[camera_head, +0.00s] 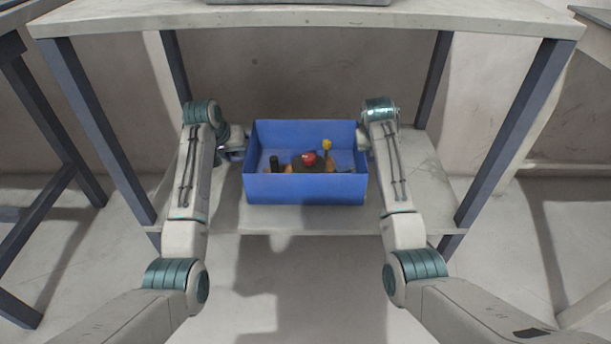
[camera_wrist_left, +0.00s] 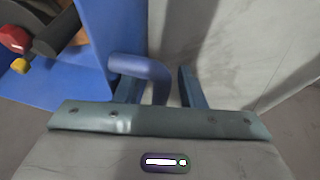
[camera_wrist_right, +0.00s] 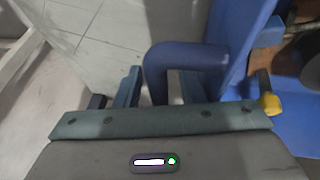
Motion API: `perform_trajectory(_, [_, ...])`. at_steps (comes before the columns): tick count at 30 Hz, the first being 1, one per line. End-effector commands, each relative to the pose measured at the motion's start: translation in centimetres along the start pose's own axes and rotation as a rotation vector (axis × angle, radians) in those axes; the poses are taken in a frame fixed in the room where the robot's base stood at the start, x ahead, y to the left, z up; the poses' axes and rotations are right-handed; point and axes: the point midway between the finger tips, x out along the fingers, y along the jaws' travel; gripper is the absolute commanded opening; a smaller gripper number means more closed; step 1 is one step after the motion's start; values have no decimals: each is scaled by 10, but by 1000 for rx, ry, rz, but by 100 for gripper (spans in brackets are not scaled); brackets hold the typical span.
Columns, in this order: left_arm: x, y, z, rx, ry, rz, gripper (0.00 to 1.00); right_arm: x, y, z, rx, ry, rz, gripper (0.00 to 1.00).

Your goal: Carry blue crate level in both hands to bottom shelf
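The blue crate (camera_head: 305,188) is level between my two arms, at the bottom shelf (camera_head: 420,190) under the table. I cannot tell whether it rests fully on the shelf. My left gripper (camera_head: 236,147) is at the crate's left side. In the left wrist view its fingers (camera_wrist_left: 158,90) stand apart on either side of the blue side handle (camera_wrist_left: 140,68), with gaps visible. My right gripper is mostly hidden at the crate's right side in the head view. In the right wrist view its fingers (camera_wrist_right: 160,88) stand apart around the other handle (camera_wrist_right: 190,55).
The crate holds a red-topped item (camera_head: 309,159), a yellow-tipped item (camera_head: 327,146) and dark pieces. The tabletop (camera_head: 300,18) is above, with dark legs (camera_head: 95,130) and (camera_head: 515,130) on both sides. Bare shelf shows beside the crate.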

Motion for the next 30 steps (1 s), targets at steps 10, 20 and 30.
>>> perform_trajectory(10, [-70, 0, -1, 1, 5, 0, 36, 0, 0, 0, 0, 0, 0, 36])
perform_trajectory(20, [-111, 0, 0, 0, 1, 0, 36, -1, 0, 0, 0, 0, 0, 36])
perform_trajectory(30, [-114, 0, 0, 0, 0, 0, 36, -52, 0, -1, 1, 5, -1, 36])
